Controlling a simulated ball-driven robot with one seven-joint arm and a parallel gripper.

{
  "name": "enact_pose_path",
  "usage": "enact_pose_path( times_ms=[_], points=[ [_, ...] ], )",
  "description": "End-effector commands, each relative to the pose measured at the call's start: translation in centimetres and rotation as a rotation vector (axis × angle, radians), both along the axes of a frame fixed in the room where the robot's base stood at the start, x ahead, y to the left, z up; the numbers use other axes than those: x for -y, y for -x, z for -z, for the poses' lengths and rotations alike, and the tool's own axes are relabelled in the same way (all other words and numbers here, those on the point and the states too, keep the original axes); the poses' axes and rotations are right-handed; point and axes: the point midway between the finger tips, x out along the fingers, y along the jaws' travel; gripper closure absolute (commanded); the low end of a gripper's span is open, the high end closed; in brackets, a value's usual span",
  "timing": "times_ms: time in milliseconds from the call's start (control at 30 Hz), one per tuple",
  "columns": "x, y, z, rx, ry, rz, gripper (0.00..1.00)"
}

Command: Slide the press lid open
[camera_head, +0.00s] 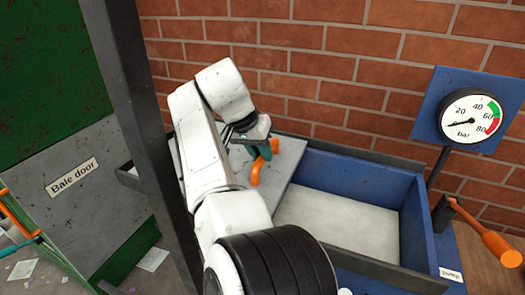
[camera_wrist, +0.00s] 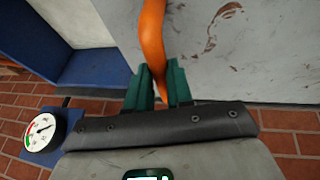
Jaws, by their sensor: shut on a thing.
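The press lid (camera_head: 287,157) is a grey flat plate on the blue press box (camera_head: 395,257). It covers the left part of the box, and the right part stands open, showing a pale floor inside. An orange handle (camera_head: 256,172) rises from the lid. My gripper (camera_head: 262,152) has its green fingers at this handle. In the wrist view my gripper (camera_wrist: 160,80) is shut on the orange handle (camera_wrist: 152,40), with the scuffed grey lid (camera_wrist: 235,50) behind it. My arm hides the lid's left part in the head view.
A pressure gauge (camera_head: 469,117) on a blue plate and an orange pump lever (camera_head: 490,240) stand at the right. A dark post (camera_head: 150,150) and the green machine with the "Bale door" (camera_head: 75,185) are at the left. A brick wall (camera_head: 330,60) runs behind.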

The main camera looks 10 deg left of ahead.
Motion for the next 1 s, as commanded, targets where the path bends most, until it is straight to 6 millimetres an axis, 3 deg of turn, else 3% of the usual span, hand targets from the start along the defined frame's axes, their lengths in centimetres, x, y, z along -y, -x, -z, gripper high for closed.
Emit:
enact_pose_path(
  times_ms=[100, 133, 400, 1000],
  points=[
    [0.10, -0.14, -0.18, 0.006, -0.001, 0.001, 1.00],
    [0.10, -0.14, -0.19, 0.006, -0.001, 0.001, 0.77],
    [0.08, -0.09, -0.11, 0.004, -0.001, 0.001, 0.54],
    [0.60, 0.04, 0.06, 0.003, -0.001, 0.001, 0.54]
  ],
)
